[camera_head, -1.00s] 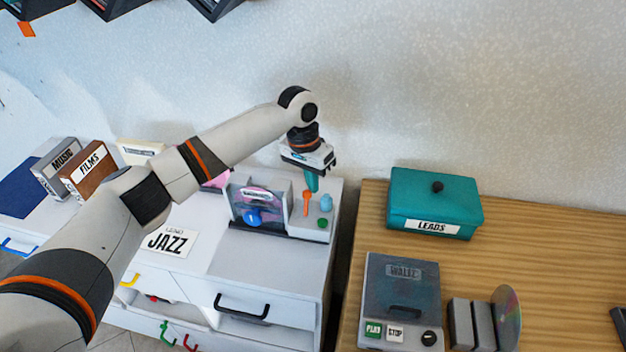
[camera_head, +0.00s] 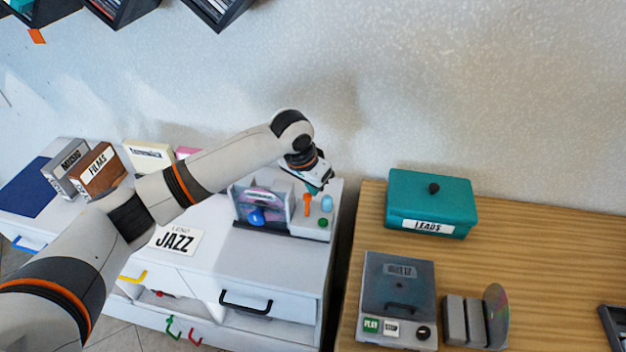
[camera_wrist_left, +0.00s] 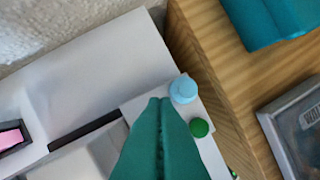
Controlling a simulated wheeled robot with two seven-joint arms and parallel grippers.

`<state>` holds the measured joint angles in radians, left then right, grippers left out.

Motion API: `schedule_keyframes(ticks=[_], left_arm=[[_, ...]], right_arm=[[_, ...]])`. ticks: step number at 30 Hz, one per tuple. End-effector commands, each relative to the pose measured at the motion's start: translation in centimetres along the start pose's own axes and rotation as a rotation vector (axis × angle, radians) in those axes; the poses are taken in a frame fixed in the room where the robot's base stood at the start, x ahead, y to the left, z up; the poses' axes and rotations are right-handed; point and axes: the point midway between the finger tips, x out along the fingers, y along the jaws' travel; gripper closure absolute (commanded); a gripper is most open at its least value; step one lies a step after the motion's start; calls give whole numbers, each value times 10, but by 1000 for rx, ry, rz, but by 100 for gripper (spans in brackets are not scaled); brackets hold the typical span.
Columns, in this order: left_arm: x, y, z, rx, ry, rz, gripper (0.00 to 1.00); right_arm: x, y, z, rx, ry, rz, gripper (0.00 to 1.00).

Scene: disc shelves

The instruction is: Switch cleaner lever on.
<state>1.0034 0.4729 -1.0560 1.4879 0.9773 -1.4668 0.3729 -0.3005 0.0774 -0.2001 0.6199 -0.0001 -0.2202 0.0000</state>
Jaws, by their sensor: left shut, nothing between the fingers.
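The cleaner (camera_head: 285,226) is a light grey unit at the right end of the white cabinet, with a disc standing in its clear-sided slot. On its right part are an orange lever (camera_head: 307,204), a light blue knob (camera_head: 327,203) and a green button (camera_head: 323,222). My left gripper (camera_head: 315,190) is shut and empty, just above and behind the lever; I cannot tell whether they touch. In the left wrist view its teal fingers (camera_wrist_left: 160,103) point toward the blue knob (camera_wrist_left: 183,89) and green button (camera_wrist_left: 199,128); the orange lever does not show there. My right gripper is out of view.
A wooden table (camera_head: 540,235) stands to the right across a narrow gap, with a teal LEADS box (camera_head: 432,200) and a grey disc player (camera_head: 398,285). Boxes (camera_head: 100,172) and a JAZZ card (camera_head: 175,241) lie left on the cabinet. The wall is close behind.

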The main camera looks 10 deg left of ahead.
Motion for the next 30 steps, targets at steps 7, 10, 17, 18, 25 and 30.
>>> schedule_keyframes(ticks=[7,10,17,18,25,30], left_arm=[[-9,-7,-13,31,-176,83,100],[-9,-11,-19,43,-248,118,100],[-10,-13,-24,57,-348,168,100],[-10,-13,-24,57,-347,167,100],[-13,-13,-23,57,-345,166,100],[-19,-13,-21,56,-344,166,100]], right_arm=[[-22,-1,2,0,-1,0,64],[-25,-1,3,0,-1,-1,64],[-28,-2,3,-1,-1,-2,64],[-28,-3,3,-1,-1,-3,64],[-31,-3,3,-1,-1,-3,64],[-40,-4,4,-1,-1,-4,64]])
